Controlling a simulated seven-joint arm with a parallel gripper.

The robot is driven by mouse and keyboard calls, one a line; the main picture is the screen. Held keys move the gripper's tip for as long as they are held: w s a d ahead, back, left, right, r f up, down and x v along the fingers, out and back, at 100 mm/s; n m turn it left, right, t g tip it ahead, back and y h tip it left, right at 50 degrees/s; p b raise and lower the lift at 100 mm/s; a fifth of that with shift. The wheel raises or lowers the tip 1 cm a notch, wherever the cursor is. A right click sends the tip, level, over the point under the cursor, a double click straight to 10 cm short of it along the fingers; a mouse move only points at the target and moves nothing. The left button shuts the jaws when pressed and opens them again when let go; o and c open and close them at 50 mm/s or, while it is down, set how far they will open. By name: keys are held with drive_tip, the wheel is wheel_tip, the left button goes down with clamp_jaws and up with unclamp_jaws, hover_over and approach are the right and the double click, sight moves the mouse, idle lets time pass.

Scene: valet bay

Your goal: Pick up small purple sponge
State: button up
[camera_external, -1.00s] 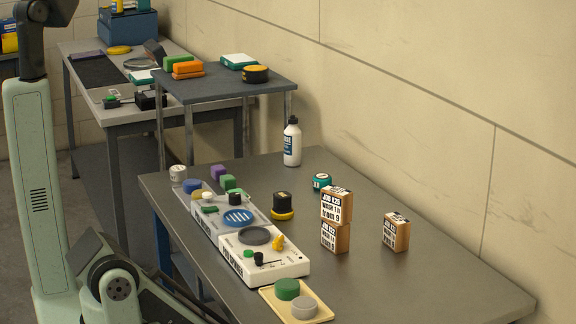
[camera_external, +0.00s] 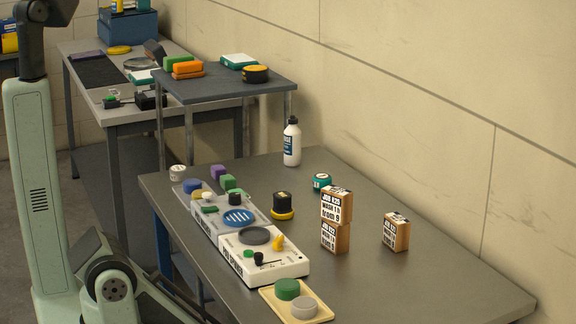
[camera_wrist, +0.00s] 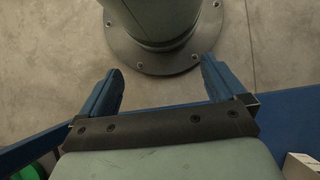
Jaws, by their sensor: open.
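A small purple block (camera_external: 217,172), which looks like the purple sponge, lies at the far left part of the grey worktable (camera_external: 400,275). It sits just behind a green block (camera_external: 228,182) and right of a white round item. In the wrist view my gripper (camera_wrist: 160,82) is open and empty, its two blue fingers wide apart above the floor and my base. The sponge is not in the wrist view. My gripper does not show in the external view.
White panels with dials (camera_external: 262,265) run along the table's left edge. A white bottle (camera_external: 292,142), a black-and-yellow item (camera_external: 282,204), a teal tin (camera_external: 321,181) and small boxes (camera_external: 396,232) stand farther right. A tray (camera_external: 268,292) holds green and grey discs. The table's right front is clear.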

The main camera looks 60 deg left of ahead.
drive_tip(key=c, duration=0.3)
